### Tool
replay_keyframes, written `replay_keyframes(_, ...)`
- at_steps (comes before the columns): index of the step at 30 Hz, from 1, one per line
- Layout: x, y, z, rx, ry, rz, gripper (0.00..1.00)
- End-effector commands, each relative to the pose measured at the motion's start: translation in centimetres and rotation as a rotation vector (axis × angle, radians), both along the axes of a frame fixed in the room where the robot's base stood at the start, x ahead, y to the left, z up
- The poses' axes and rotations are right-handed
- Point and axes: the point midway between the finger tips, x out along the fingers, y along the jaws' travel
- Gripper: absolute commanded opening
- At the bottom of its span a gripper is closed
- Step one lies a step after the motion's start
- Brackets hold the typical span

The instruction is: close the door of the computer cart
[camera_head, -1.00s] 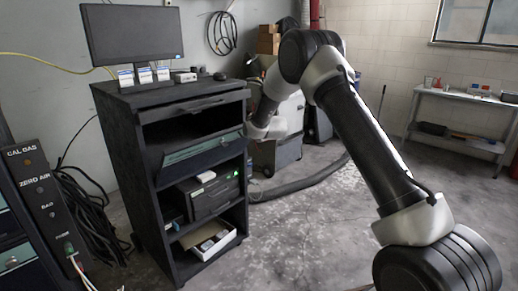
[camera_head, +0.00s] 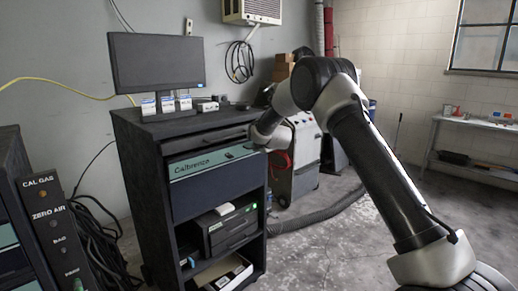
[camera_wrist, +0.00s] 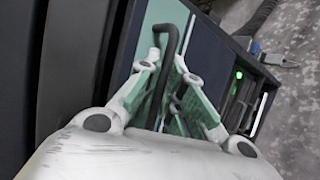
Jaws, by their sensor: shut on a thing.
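The computer cart (camera_head: 140,185) is a black cabinet. Its door (camera_head: 205,193) is a dark navy panel with a pale green lettered strip along the top. The door stands nearly upright across the upper opening; I cannot tell whether it is flush. My gripper (camera_wrist: 172,78) is at the door's upper right in the head view, mostly hidden there by my arm. In the wrist view its green-padded fingers are around the black bar handle (camera_wrist: 170,42) and shut on it, with the door's navy face (camera_wrist: 213,50) behind.
A monitor (camera_head: 157,61) and small boxes stand on the cart top. Lower shelves hold a black device (camera_head: 228,228) and a white box (camera_head: 228,272). A dark gas panel (camera_head: 54,228) and cables are at the left. A grey hose (camera_head: 320,216) lies on the floor to the right.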

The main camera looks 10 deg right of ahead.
Motion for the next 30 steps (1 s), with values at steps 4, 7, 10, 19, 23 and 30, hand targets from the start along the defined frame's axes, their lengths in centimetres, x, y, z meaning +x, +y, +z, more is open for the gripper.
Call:
replay_keyframes(4, 0.1, 0.1, 0.5, 0.001, -0.009, 0.0, 0.0)
replay_keyframes(7, 0.1, 0.1, 0.5, 0.0, -0.009, 0.001, 0.0)
replay_keyframes(10, 0.1, 0.1, 0.5, 0.0, -0.009, 0.001, 0.0)
replay_keyframes(19, 0.1, 0.0, 0.3, 0.0, -0.005, 0.0, 0.18)
replay_keyframes(23, -0.2, 0.0, 0.3, 0.0, -0.004, 0.0, 0.18)
replay_keyframes(30, -3.6, -0.6, 2.2, 0.0, -0.005, 0.002, 0.18)
